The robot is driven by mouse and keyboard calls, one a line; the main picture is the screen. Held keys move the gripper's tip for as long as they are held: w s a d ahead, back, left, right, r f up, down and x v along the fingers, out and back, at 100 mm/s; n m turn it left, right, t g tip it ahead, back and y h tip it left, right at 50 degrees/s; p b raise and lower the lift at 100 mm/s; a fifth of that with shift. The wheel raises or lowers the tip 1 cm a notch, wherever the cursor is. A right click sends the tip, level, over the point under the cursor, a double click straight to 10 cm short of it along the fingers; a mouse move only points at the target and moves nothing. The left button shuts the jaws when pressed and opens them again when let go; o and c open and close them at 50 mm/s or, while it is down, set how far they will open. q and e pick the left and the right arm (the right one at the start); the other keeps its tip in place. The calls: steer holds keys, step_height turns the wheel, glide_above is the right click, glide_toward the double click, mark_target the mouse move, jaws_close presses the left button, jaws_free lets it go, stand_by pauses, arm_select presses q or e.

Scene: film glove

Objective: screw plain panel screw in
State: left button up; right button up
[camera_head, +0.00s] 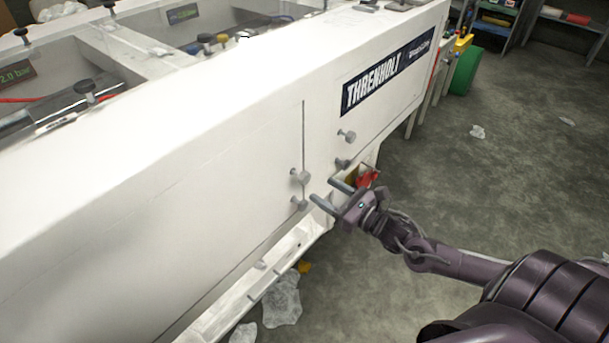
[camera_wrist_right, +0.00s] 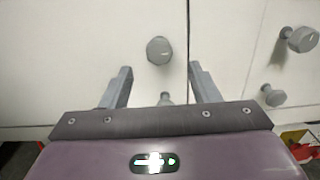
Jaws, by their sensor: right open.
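Several grey knob-headed screws stand on the white panel front. On the left side of the seam are an upper screw (camera_head: 300,176) and a lower screw (camera_head: 299,203); right of it are another upper screw (camera_head: 347,135) and lower screw (camera_head: 342,163). I cannot tell which is the plain panel screw. My right gripper (camera_head: 322,188) is open and empty, facing the left pair. In the right wrist view, the upper screw (camera_wrist_right: 159,50) lies just beyond and above the gap between the fingertips (camera_wrist_right: 160,68). The lower screw (camera_wrist_right: 166,99) shows between the fingers, partly hidden by the gripper body. My left gripper is out of view.
The white machine housing (camera_head: 180,130) carries a dark THRENHOLT label (camera_head: 388,75). A container with red and yellow items (camera_head: 366,179) is behind my right gripper. Crumpled plastic (camera_head: 282,302) lies on the floor below. The grey floor on the right is mostly clear.

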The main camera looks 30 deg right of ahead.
mark_target(307, 180)
steer(key=shift+w+a+r, duration=0.25)
steer(key=shift+w+a, duration=0.05)
steer(key=shift+w, duration=0.35)
steer(key=p+x, duration=0.1)
steer(key=x, duration=0.5)
steer(key=shift+w+f, duration=0.15)
steer(key=shift+w, duration=0.1)
steer(key=c, duration=1)
